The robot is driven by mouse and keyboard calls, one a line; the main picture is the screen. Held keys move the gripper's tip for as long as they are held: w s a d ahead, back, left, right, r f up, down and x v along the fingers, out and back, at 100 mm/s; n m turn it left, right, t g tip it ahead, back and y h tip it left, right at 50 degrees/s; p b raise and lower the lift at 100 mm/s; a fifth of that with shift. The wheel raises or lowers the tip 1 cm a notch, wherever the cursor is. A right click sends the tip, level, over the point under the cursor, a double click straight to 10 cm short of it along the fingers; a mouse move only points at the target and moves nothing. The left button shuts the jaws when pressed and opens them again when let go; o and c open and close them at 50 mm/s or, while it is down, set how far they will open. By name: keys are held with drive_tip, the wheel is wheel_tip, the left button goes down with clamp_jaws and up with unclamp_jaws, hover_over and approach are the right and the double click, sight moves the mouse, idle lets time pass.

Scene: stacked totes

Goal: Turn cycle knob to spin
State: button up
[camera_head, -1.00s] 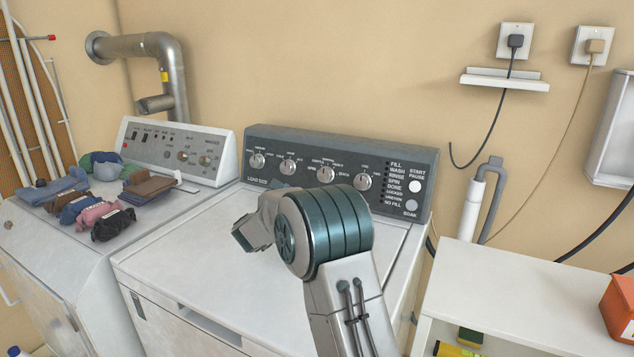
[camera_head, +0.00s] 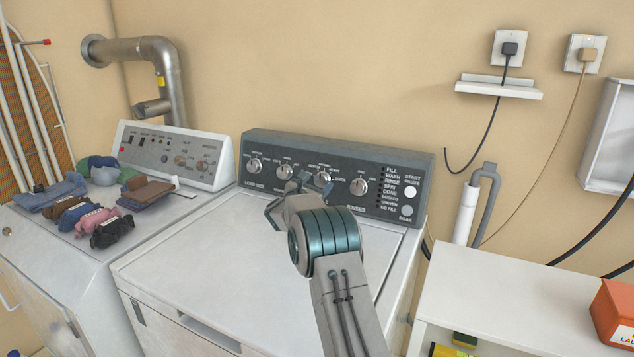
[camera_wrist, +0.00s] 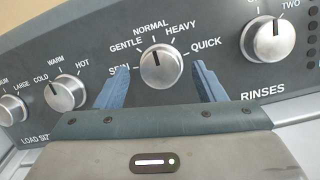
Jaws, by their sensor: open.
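The cycle knob (camera_wrist: 161,68) is a round silver knob in the middle of the wrist view. Its dark pointer line is directed up, toward NORMAL. SPIN is printed to its left, with GENTLE, HEAVY and QUICK around it. In the head view the cycle knob (camera_head: 323,178) is third from the left on the dark washer panel (camera_head: 390,158). My gripper (camera_wrist: 160,66) is open, with one blue finger left of the knob and one right, apart from it in the picture. The left finger partly overlaps the SPIN label. In the head view my gripper (camera_head: 290,188) is in front of the panel.
Other knobs flank it: the temperature knob (camera_wrist: 65,93) and the rinses knob (camera_wrist: 268,40). A start button (camera_head: 410,192) is at the panel's right. Folded clothes (camera_head: 90,210) lie on the machine at left. A white shelf (camera_head: 500,290) with an orange box (camera_head: 613,312) stands at right.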

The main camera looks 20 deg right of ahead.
drive_tip(key=shift+w+d, duration=0.15)
drive_tip(key=shift+d, duration=0.05)
drive_tip(key=c, duration=1)
drive_tip(key=shift+o, duration=0.2)
